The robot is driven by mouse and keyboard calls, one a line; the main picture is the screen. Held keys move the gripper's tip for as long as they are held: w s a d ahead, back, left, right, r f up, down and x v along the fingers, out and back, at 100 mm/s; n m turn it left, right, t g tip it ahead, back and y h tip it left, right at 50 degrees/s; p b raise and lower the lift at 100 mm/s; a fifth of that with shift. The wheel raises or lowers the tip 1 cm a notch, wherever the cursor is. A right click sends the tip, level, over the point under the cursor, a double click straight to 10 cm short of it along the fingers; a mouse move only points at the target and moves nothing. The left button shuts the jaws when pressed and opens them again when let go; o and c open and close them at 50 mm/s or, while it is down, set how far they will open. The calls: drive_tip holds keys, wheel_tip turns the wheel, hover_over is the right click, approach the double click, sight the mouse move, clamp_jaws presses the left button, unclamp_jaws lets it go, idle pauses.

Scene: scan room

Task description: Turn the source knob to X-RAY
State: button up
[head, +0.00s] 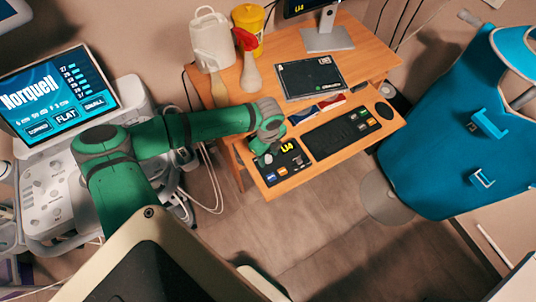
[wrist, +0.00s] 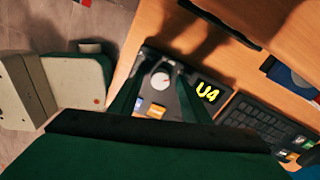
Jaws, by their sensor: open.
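The source knob (wrist: 160,80) is round and pale with a small red mark. It sits on a black control box (head: 292,176) at the desk's front left corner, beside a yellow "U4" display (wrist: 207,91). My gripper (head: 266,158) is over the box's left part and covers the knob's surroundings in the head view. In the wrist view my gripper (wrist: 155,72) is open, with one dark finger on each side of the knob. I cannot tell whether the fingers touch it. No X-RAY label is legible. Blue and orange buttons (wrist: 156,111) are near the knob.
A keyboard (head: 340,132) stands right of the box on the wooden desk (head: 355,60). A black tablet (head: 310,77), a white jug (head: 211,40) and a yellow tub (head: 249,20) stand behind. A blue apron (head: 440,150) hangs at right.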

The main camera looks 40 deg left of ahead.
drive_tip(key=shift+c, duration=0.3)
drive_tip(key=c, duration=1)
drive_tip(key=shift+n, duration=0.4)
drive_tip(key=n, duration=0.3)
drive_tip(key=shift+n, duration=0.4)
drive_tip(key=n, duration=1)
drive_tip(key=shift+n, duration=2.6)
